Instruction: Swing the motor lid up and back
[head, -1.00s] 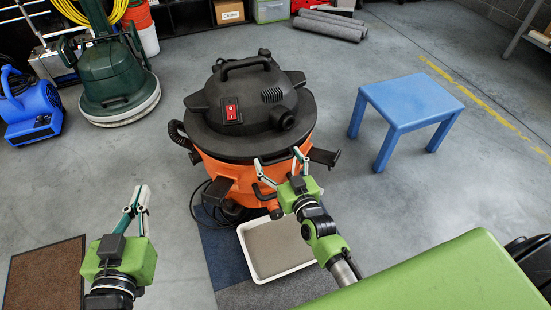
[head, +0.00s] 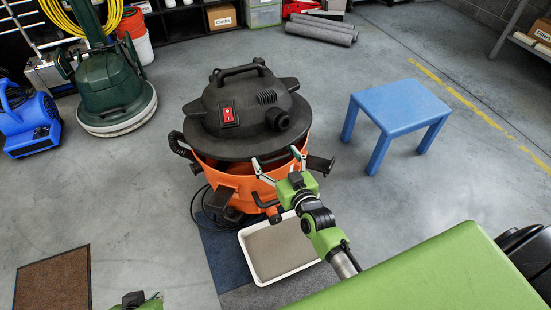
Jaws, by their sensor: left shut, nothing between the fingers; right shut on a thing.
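The black motor lid (head: 242,108), with a top handle and red switch, sits tilted on the orange drum (head: 227,180). Its near rim is raised, and a gap showing the orange inner wall opens at the front right. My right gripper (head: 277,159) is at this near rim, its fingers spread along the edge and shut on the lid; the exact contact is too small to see. Of my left arm only a green and black wrist part (head: 150,303) shows at the bottom edge; its fingers are out of view.
A white tray (head: 304,264) lies on dark mats in front of the drum. A blue stool (head: 398,108) stands to the right. A green floor machine (head: 104,80) and blue blower (head: 32,122) stand at left. The floor behind the drum is clear.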

